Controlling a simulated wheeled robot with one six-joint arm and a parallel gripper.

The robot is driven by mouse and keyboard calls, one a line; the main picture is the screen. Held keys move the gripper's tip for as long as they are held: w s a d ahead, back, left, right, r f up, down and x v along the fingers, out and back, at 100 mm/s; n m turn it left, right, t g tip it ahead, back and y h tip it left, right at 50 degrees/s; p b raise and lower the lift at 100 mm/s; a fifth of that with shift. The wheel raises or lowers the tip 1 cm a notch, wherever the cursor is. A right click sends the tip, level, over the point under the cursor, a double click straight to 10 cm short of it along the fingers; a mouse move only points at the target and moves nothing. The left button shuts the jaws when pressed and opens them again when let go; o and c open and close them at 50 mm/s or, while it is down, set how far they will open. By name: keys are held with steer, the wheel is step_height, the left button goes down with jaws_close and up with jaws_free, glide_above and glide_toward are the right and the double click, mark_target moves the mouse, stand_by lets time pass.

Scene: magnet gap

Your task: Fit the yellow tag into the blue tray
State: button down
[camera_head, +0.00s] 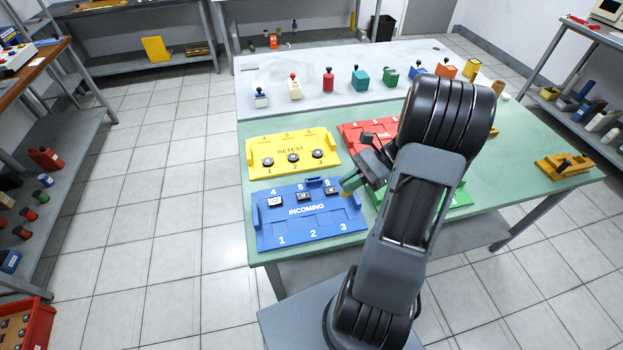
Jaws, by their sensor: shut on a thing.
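The blue tray (262,241) lies at the near left of the green table top, marked INCOMING and numbered 1 to 6. Dark pieces sit by numbers 4, 5 and 6 in its back row. The front row, 1 to 3, looks empty. My gripper (351,182) is just above and beside the tray's back right corner. It is shut on a small yellow-green piece, which looks like the yellow tag (347,188). The jaws partly cover the piece, so its shape is unclear.
A yellow RETEST tray (256,150) with three dark round pieces lies behind the blue tray. A red tray (352,129) and a green tray (459,197) are partly hidden by my arm. The table's right part is mostly clear.

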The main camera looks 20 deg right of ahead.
steer(key=w+r+m+t, duration=0.1)
steer(key=w+m+t, duration=0.1)
steer(key=w, duration=0.2)
glide_above(313, 184)
steer(key=f, duration=0.8)
steer(key=shift+w+d+f, duration=0.1)
steer(key=shift+d, duration=0.1)
steer(key=shift+w+f, duration=0.25)
step_height(313, 184, down, 3)
steer(key=shift+w+a+r+p, duration=0.1)
steer(key=shift+p, duration=0.35)
steer(key=shift+f, duration=0.5)
steer(key=c, duration=1.6)
jaws_free()
steer(key=shift+f, duration=0.1)
steer(key=o, duration=0.3)
steer(key=shift+r, duration=0.2)
